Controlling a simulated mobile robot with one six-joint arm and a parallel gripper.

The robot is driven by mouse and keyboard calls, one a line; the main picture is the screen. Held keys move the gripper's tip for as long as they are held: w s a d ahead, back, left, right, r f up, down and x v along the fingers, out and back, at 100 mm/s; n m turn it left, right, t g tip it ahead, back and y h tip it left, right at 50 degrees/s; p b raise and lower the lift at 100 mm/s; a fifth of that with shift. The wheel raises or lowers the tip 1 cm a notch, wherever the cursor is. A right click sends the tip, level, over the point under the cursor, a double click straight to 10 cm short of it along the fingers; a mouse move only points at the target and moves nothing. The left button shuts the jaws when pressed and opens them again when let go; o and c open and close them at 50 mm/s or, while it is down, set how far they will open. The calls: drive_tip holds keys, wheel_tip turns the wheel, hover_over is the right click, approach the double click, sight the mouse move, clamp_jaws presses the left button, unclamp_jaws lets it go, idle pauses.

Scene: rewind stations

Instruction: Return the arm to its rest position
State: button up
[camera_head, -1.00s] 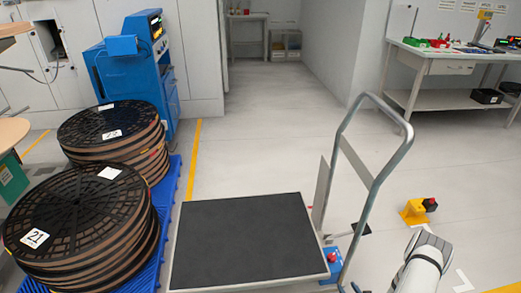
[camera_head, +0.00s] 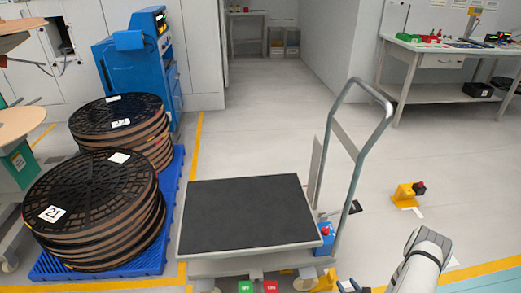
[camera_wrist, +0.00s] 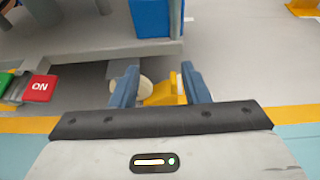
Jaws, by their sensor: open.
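My gripper (camera_wrist: 160,84) shows in the wrist view with its two blue fingers apart and nothing held between them. Beyond the gap are a white wheel and a yellow block (camera_wrist: 163,91) near the floor. A white link of my arm (camera_head: 417,265) stands at the lower right of the head view.
A cart (camera_head: 250,215) with a black deck and tall handle stands ahead, with green and red ON buttons (camera_wrist: 40,88) low at its front. Stacked reels (camera_head: 95,205) sit on a blue pallet (camera_head: 150,258) at left. A workbench (camera_head: 440,62) is at back right.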

drive_tip(key=w+a+r+n+g+y+p, duration=0.1)
drive_tip(key=w+a+r+n+y+p, duration=0.2)
drive_tip(key=r, duration=0.7)
drive_tip(key=w+a+r+n+g+y, duration=0.25)
drive_tip(key=a+r+n, duration=0.25)
drive_tip(key=r, duration=0.5)
drive_tip(key=w+a+r+n+g+y+p, duration=0.1)
drive_tip(key=w+a+r+n+y+p, duration=0.2)
drive_tip(key=r, duration=0.7)
drive_tip(key=s+a+r+n+g+y+p, duration=0.1)
drive_tip(key=s+a+r+n+g, duration=0.15)
drive_tip(key=r, duration=0.35)
drive_tip(key=s+a+r+n+g+y, duration=0.1)
drive_tip(key=a+r+n+g, duration=0.1)
drive_tip(key=a+r+n, duration=0.3)
drive_tip(key=s+r+n+g+h+p, duration=0.1)
drive_tip(key=s+r+n+h+p, duration=0.3)
drive_tip(key=s+r, duration=0.7)
drive_tip(key=s+r+n+h+p, duration=0.5)
drive_tip(key=s+r+n+h, duration=0.3)
drive_tip(key=r, duration=1.2)
drive_tip(key=s+n, duration=0.4)
drive_tip(key=shift+r+g, duration=0.25)
drive_tip(key=shift+g, duration=0.15)
drive_tip(key=shift+s+a, duration=0.1)
